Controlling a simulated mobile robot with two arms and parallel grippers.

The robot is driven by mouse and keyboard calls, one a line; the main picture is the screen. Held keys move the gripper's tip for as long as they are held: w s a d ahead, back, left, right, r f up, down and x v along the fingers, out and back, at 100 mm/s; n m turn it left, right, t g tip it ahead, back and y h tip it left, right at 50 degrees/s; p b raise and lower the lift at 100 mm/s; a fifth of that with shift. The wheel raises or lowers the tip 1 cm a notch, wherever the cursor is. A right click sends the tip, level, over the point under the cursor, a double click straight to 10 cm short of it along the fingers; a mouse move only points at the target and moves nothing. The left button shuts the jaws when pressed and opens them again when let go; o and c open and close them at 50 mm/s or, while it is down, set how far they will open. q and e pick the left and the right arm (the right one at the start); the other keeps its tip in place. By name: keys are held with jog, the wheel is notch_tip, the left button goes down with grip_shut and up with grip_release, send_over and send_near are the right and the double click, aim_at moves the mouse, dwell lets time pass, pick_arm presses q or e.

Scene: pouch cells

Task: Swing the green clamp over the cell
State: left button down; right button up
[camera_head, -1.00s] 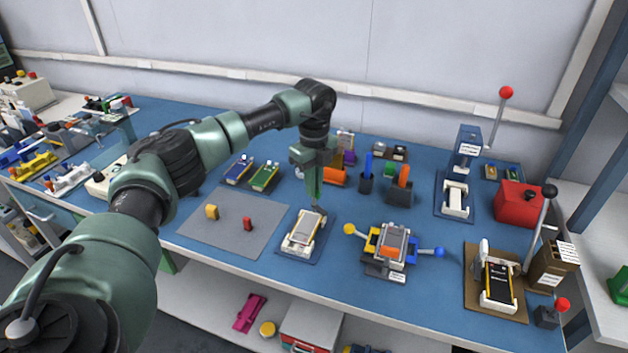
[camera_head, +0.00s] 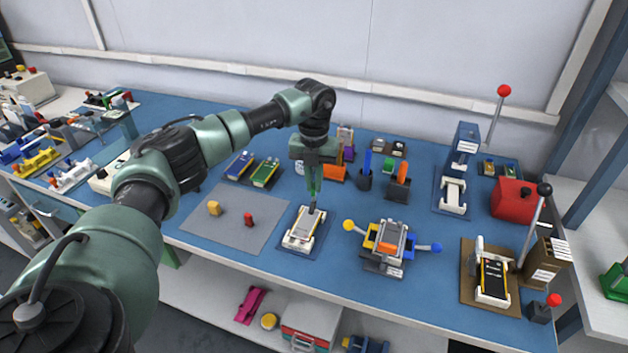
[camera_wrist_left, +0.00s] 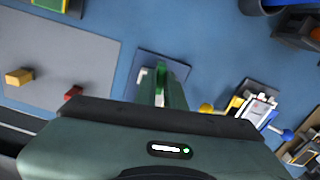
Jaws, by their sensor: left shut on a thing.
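A white fixture (camera_head: 291,240) holding a pale-topped cell (camera_head: 304,228) stands on a dark blue plate at the middle front of the table. My left gripper (camera_head: 313,200) points down at the fixture's back end, shut on a small part there. That part is mostly hidden by the fingers, and I cannot make out the green clamp apart from my green fingers. In the left wrist view my fingers (camera_wrist_left: 162,92) cover most of the fixture; its white edge (camera_wrist_left: 142,76) shows beside them. My right gripper is not in view.
A grey mat (camera_head: 228,232) with a yellow block (camera_head: 214,208) and a red block (camera_head: 249,219) lies to the left. A fixture with yellow and blue knobs (camera_head: 387,262) stands close on the right.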

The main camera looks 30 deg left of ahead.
pick_arm(q)
jog(key=shift+m, duration=0.9)
jog(key=c, duration=1.5)
grip_release()
jog(key=shift+r, duration=0.1)
notch_tip(320, 180, up, 8)
jog(key=shift+f+b, duration=0.15)
jog(key=shift+b, duration=0.3)
jog(key=shift+f, duration=0.1)
